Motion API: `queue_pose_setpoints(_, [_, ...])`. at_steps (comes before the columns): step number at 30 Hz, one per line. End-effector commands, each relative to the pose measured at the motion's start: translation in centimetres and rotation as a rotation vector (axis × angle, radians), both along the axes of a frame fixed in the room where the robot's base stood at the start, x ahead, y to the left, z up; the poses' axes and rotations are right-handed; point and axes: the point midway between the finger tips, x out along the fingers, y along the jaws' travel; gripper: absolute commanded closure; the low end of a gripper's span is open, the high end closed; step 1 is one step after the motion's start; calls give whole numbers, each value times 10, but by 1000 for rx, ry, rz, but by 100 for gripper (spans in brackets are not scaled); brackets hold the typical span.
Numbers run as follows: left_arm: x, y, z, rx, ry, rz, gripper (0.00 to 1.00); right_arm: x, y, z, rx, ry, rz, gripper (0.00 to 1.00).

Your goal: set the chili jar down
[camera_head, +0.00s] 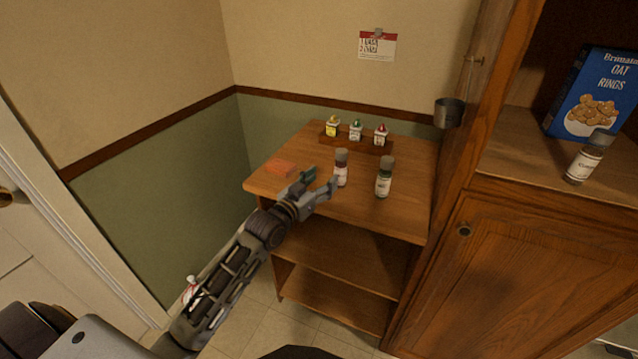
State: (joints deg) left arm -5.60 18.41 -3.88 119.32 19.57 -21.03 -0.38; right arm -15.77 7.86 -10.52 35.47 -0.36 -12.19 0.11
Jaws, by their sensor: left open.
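A small jar (341,168) with a grey cap and a pale pinkish label stands upright on the wooden shelf unit's top (305,145). Its label is too small to read, so I cannot be sure that it is the chili jar. My left gripper (321,178) is open, its fingers just left of and in front of this jar. One fingertip overlaps or lies close to the jar's lower left side; I cannot tell whether it touches. A second jar (384,178) with a green-edged label stands upright to the right. My right gripper is not in view.
An orange-red flat item (280,168) lies at the top's left edge. A rack (328,139) with three small bottles stands at the back. A metal cup (448,113) is at the tall cabinet's side. A third jar (590,157) and a cereal box (594,95) stand on the right counter.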

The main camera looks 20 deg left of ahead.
Motion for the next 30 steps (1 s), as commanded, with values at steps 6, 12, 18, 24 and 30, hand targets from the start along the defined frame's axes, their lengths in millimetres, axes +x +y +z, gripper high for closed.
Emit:
queue_pose_setpoints(6, [-8, 1, 0, -1, 0, -1, 43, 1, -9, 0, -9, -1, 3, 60])
queue_pose_setpoints(12, [-9, 2, 0, -1, 0, -1, 43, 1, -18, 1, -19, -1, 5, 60])
queue_pose_setpoints(18, [-8, 2, 0, -1, 0, -1, 43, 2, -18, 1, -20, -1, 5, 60])
queue_pose_setpoints(24, [-8, 1, 0, -1, 0, -1, 43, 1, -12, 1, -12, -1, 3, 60])
queue_pose_setpoints(30, [-8, 1, 0, -1, 0, -1, 43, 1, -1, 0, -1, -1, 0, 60])
